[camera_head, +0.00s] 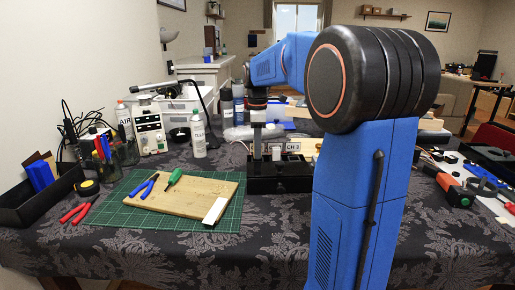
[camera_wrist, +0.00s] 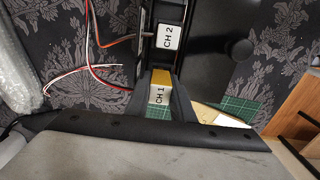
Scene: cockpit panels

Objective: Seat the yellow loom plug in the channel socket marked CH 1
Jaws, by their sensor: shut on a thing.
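In the wrist view my gripper (camera_wrist: 160,92) is shut on the yellow loom plug (camera_wrist: 161,75), which sits between the two dark fingers. A white face marked CH 1 (camera_wrist: 158,95) shows right beside the yellow part, also between the fingers. I cannot tell whether that label belongs to the plug or to the socket. The CH 1 socket opening is hidden, so how deep the plug sits cannot be told. A white CH 2 label (camera_wrist: 168,38) is on the black unit further up. In the head view my gripper (camera_head: 257,143) points down over the black unit (camera_head: 280,184).
Red and white wires (camera_wrist: 90,70) run left of the fingers. A black knob (camera_wrist: 239,49) stands to the right. In the head view a wooden board (camera_head: 185,198) with tools lies on a green mat (camera_head: 125,193), left of the unit.

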